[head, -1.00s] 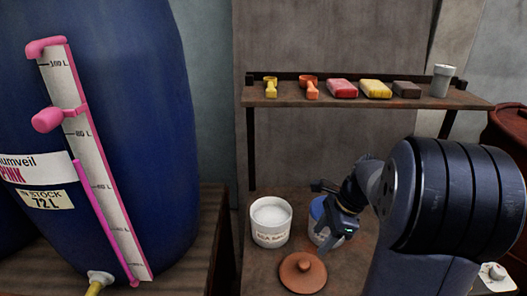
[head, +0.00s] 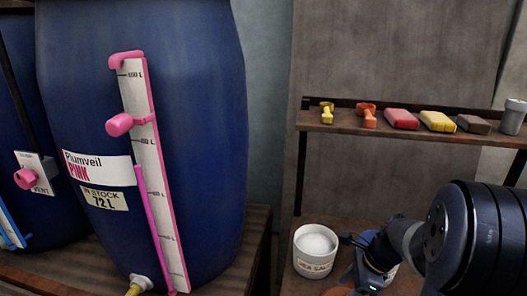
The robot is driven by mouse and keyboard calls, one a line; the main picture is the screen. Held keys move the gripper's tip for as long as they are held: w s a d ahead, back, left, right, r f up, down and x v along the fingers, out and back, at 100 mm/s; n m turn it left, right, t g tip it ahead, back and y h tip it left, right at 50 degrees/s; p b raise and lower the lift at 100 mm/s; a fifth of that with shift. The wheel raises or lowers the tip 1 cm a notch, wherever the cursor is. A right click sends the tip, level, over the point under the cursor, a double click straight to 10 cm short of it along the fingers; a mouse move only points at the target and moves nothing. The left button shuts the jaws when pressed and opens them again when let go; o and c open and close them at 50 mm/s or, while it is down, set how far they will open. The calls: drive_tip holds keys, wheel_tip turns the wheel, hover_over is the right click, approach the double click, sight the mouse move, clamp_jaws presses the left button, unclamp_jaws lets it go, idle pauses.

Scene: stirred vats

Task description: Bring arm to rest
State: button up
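My arm shows at the lower right of the head view, bent over the bench. A white tub of sea salt (head: 315,252) stands open just left of the gripper.
A large blue Plumveil Pink vat (head: 205,130) with a pink-edged gauge stands left, with another vat (head: 15,120) beyond it. A shelf (head: 400,132) above the bench holds scoops (head: 367,115), coloured blocks (head: 438,121) and a grey cup (head: 512,117). A brown lid (head: 340,292) is mostly cut off.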

drive_tip(key=shift+d+f+b, duration=0.1)
drive_tip(key=shift+f+b, duration=0.3)
drive_tip(key=shift+f, duration=1.2)
drive_tip(key=w+p+v, duration=0.1)
drive_tip(key=p+v, duration=0.2)
drive_tip(key=v, duration=0.9)
drive_tip(key=b+x, duration=0.1)
drive_tip(key=x, duration=0.3)
drive_tip(key=b+x, duration=0.1)
drive_tip(key=x, duration=0.3)
drive_tip(key=s+b+x, duration=0.1)
drive_tip(key=x, duration=0.3)
drive_tip(key=shift+f, duration=0.3)
wheel_tip(320, 180, up, 12)
drive_tip(key=p, duration=0.4)
drive_tip(key=w+a+r+p, duration=0.3)
drive_tip(key=w+r+p, duration=0.1)
drive_tip(key=w+p, duration=0.25)
drive_tip(key=w+a+r+p, duration=0.3)
drive_tip(key=w+r+p, duration=0.15)
drive_tip(key=w, duration=0.35)
drive_tip(key=shift+n, duration=0.3)
drive_tip(key=shift+w+d+f+p, duration=0.1)
drive_tip(key=shift+f+p, duration=0.15)
drive_tip(key=shift+f, duration=2.2)
drive_tip(key=shift+w+d+f+p, duration=0.1)
drive_tip(key=shift+f+p, duration=0.1)
drive_tip(key=shift+f, duration=2.25)
